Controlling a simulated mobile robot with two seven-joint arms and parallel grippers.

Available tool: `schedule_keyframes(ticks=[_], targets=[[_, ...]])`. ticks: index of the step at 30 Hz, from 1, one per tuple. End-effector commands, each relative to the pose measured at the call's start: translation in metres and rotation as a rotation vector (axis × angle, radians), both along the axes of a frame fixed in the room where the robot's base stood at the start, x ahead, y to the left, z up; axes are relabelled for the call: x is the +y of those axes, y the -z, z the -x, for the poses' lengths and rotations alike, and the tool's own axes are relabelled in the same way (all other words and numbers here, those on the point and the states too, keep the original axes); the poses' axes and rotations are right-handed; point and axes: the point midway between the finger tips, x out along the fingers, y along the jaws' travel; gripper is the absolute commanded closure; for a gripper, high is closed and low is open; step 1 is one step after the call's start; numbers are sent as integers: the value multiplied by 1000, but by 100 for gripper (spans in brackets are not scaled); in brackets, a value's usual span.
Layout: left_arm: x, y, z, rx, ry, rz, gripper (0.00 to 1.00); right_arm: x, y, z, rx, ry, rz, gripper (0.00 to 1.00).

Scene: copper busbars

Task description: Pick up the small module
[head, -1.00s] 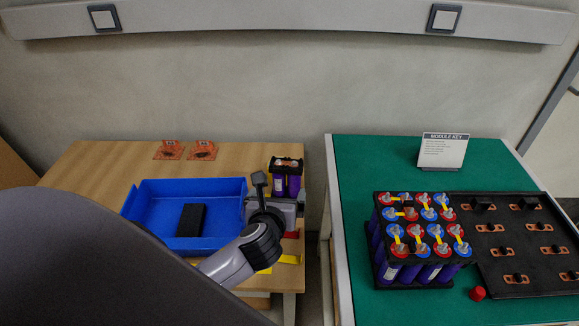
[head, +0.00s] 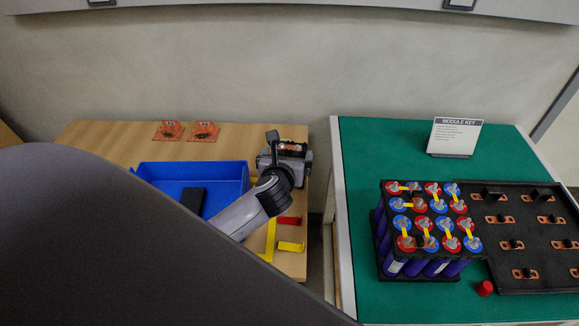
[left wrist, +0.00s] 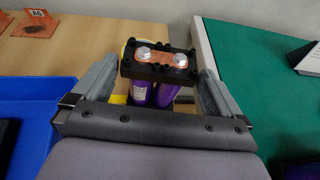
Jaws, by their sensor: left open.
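The small module (left wrist: 160,65) has a black top plate with a copper busbar and two bolt heads, and purple cells below. It stands upright near the right edge of the wooden table. In the left wrist view my open left gripper (left wrist: 158,82) has one finger on each side of it, with small gaps. In the head view the left gripper (head: 284,165) covers most of the module, and only its top (head: 292,149) shows. My right gripper is not in view.
A blue bin (head: 233,173) with a black block (head: 192,199) stands left of the gripper. Yellow and red pieces (head: 290,246) lie in front. The green table (head: 375,150) across a gap holds a large module (head: 420,225), black tray (head: 510,210) and sign (head: 454,136).

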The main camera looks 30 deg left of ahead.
Motion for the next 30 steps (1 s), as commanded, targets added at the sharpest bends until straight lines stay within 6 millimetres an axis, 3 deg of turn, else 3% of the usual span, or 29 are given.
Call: schedule_keyframes(ticks=[12,23,26,30], targets=[[20,20,-42,-1,0,0,0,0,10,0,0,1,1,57],[23,22,-48,-1,1,1,0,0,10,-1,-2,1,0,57],[23,22,-48,-1,1,1,26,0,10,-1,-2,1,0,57],[23,22,-48,-1,1,1,72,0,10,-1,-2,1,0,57]])
